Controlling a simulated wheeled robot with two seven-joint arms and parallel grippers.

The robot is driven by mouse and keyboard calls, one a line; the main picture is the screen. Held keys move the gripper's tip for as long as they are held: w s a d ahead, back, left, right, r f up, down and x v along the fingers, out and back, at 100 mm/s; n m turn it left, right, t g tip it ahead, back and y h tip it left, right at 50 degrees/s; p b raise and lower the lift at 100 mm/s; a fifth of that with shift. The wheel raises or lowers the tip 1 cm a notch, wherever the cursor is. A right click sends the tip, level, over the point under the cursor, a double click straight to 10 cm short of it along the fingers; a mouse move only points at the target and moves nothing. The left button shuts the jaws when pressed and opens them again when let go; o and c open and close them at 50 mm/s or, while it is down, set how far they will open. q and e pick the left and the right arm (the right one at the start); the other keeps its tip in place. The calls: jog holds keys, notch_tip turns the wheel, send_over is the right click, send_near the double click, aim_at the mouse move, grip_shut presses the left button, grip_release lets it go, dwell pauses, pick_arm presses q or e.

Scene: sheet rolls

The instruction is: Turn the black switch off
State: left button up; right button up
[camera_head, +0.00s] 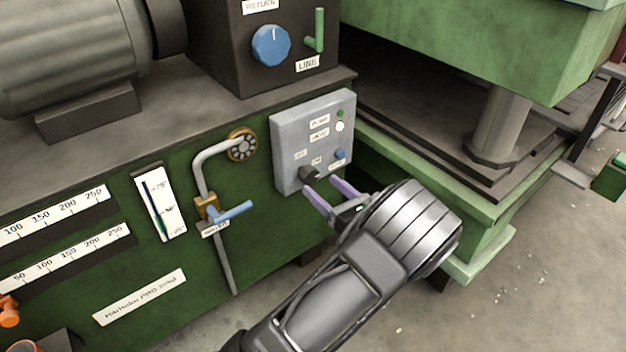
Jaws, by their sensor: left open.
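The black switch (309,174) is a small dark knob low on the front of a grey control box (287,128), which is fixed to the green machine front. My left gripper (325,190) has two purple fingers pointing up and left at the lower edge of the box. Its fingers are apart and empty, just below and right of the switch. I cannot tell whether a fingertip touches the switch. The switch's exact setting is too small to read. My right gripper is not in view.
A blue button (340,154), a white lamp (340,126) and a green lamp (340,113) share the box. A blue-handled valve (230,212) with a grey pipe is to its left. A blue dial (271,45) is above. The green press (480,60) stands at right.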

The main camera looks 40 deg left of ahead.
aim_at(313, 178)
pick_arm(q)
jog(key=b+x, duration=0.1)
jog(key=x, duration=0.4)
jog(key=shift+a, duration=0.1)
jog(key=c, duration=1.4)
